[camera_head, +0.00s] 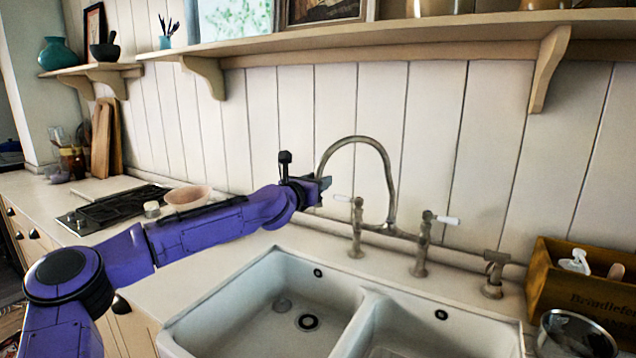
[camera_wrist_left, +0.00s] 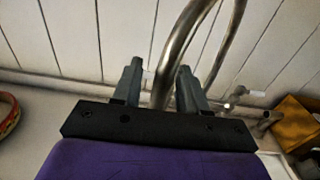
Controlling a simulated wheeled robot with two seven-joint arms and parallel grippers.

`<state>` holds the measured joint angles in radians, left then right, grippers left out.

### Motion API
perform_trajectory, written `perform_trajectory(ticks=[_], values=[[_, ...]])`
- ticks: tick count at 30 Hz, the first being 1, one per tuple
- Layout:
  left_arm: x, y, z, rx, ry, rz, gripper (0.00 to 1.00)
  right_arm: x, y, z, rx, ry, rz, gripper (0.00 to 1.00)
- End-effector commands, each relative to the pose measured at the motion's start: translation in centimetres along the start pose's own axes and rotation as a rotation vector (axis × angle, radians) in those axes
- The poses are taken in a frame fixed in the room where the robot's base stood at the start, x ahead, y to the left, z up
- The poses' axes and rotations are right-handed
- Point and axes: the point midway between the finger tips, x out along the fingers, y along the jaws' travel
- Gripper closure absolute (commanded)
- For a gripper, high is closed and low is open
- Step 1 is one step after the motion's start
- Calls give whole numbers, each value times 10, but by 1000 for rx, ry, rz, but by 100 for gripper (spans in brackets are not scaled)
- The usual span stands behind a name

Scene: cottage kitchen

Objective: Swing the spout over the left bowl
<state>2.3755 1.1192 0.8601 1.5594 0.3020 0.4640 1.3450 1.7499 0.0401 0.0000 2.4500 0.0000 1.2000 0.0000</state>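The metal spout (camera_head: 352,139) rises from the bridge tap in a high arch and curves down to the left. Its lower left end is hidden behind my left gripper (camera_head: 322,188). In the left wrist view my left gripper (camera_wrist_left: 161,88) is open, its two grey fingers apart. The spout tube (camera_wrist_left: 172,58) shows between them, closer to the right finger; I cannot tell whether they touch. The left bowl (camera_head: 262,300) of the white double sink is below and in front of the gripper; the right bowl (camera_head: 450,335) is beside it. My right gripper is not in view.
Two white-handled tap levers (camera_head: 446,219) stand on the bridge. A wooden crate (camera_head: 560,285) and a metal container (camera_head: 577,335) stand right of the sink. A pinkish dish (camera_head: 188,197) and a black hob (camera_head: 115,210) lie left. A shelf (camera_head: 400,38) runs above.

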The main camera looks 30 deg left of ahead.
Motion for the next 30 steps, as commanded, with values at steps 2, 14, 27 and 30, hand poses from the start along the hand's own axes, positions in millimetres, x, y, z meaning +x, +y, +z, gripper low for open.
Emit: perform_trajectory(ticks=[2,14,27,30], values=[[0,-1,0,1,0,-1,58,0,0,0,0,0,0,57],[-65,1,0,-7,-7,-1,58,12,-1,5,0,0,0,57],[-106,0,0,0,1,-1,58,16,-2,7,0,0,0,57],[-106,0,0,0,0,-1,58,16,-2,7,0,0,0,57]])
